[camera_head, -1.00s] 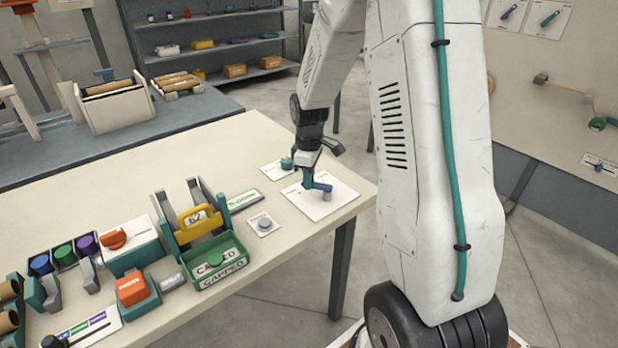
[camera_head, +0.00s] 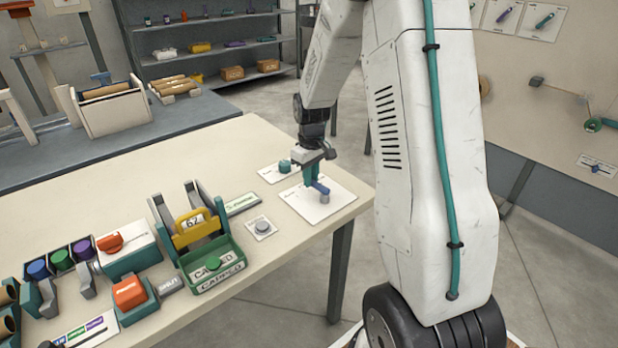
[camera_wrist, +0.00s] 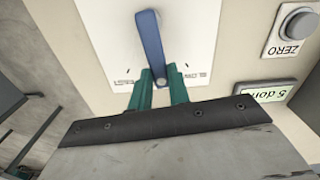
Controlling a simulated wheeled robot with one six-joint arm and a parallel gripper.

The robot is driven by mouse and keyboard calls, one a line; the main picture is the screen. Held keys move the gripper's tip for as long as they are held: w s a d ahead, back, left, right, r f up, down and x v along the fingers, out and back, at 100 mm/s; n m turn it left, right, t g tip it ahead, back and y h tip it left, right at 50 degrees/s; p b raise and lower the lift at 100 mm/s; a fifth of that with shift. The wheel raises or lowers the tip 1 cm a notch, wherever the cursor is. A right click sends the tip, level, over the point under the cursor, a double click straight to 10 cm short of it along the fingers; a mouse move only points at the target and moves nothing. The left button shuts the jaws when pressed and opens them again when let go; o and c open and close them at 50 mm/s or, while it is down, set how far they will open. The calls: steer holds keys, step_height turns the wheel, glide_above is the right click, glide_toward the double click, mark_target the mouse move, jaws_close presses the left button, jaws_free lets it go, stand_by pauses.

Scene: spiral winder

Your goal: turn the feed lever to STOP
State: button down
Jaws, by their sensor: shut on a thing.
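The feed lever (camera_head: 321,188) is a blue bar on a white plate (camera_head: 337,203) near the table's right end. In the wrist view the lever (camera_wrist: 150,38) points up, a little left. My gripper (camera_head: 312,182) is low over the plate. Its two teal fingers are shut on the lever's near end, as the gripper in the wrist view (camera_wrist: 154,82) shows. The printing on the plate is partly hidden behind the fingers, and I cannot read which mark the lever points at.
A grey ZERO button (camera_wrist: 298,24) and a green display (camera_wrist: 268,92) are beside the plate. A teal knob (camera_head: 284,166) stands close behind my gripper. The table's right edge is close.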

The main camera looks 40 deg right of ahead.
steer(key=shift+w+d+m, duration=0.1)
steer(key=shift+d+m, duration=0.25)
steer(key=shift+m, duration=0.25)
steer(key=c, duration=1.3)
jaws_free()
steer(key=shift+r, duration=0.1)
step_height(320, 180, up, 8)
steer(key=shift+f, duration=0.2)
